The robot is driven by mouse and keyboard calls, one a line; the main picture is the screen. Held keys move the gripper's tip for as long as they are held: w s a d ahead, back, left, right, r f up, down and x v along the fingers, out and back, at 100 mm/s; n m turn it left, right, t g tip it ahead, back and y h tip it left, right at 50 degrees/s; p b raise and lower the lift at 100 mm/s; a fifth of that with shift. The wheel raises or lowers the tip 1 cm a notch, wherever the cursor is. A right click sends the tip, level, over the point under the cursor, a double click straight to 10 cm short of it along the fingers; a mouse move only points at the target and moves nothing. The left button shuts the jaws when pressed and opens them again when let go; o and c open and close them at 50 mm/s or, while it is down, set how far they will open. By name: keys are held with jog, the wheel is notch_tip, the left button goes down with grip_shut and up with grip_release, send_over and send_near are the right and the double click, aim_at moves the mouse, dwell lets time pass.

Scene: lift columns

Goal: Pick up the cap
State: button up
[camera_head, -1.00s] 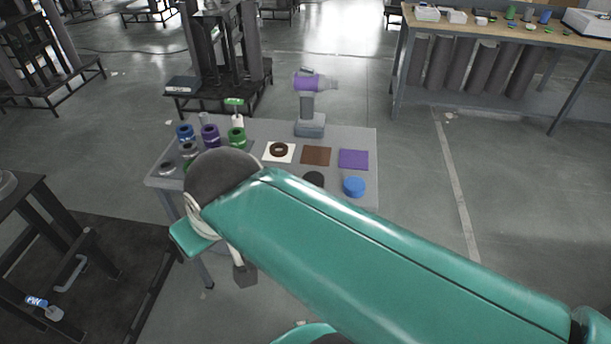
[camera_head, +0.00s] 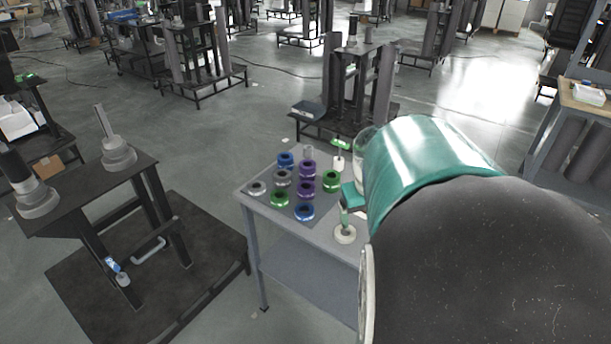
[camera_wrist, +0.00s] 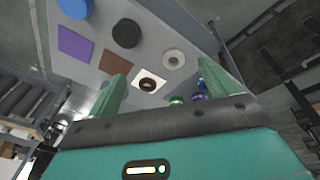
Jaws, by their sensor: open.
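The frames do not settle which round piece is the cap. In the wrist view a blue round piece (camera_wrist: 75,7) lies at the top edge, cut off by the frame. A black round piece (camera_wrist: 127,33) lies below and right of it. A pale round piece with a dark centre (camera_wrist: 173,60) lies further right. My gripper (camera_wrist: 160,71) is open and empty, its green fingers spread above the table. In the head view a pale round piece (camera_head: 345,235) lies at the table's front, by my arm. My arm hides the blue and black pieces there.
The grey table (camera_head: 262,207) holds several coloured rings (camera_head: 305,187) at its left. A dark stand (camera_head: 90,185) is left, with open floor between.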

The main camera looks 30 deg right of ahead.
jog(key=s+d+f+y, duration=0.2)
jog(key=s+d+f, duration=0.15)
jog(key=d, duration=0.65)
jog(key=f, duration=0.5)
jog(key=d+f, duration=0.1)
jog(key=f, duration=0.2)
jog(key=shift+w, duration=0.4)
jog(key=f, duration=0.5)
jog(key=shift+w+a+f, duration=0.1)
jog(key=shift+w+f, duration=0.2)
jog(key=shift+w, duration=0.05)
jog(key=c, duration=1.1)
jog(key=shift+r, duration=0.1)
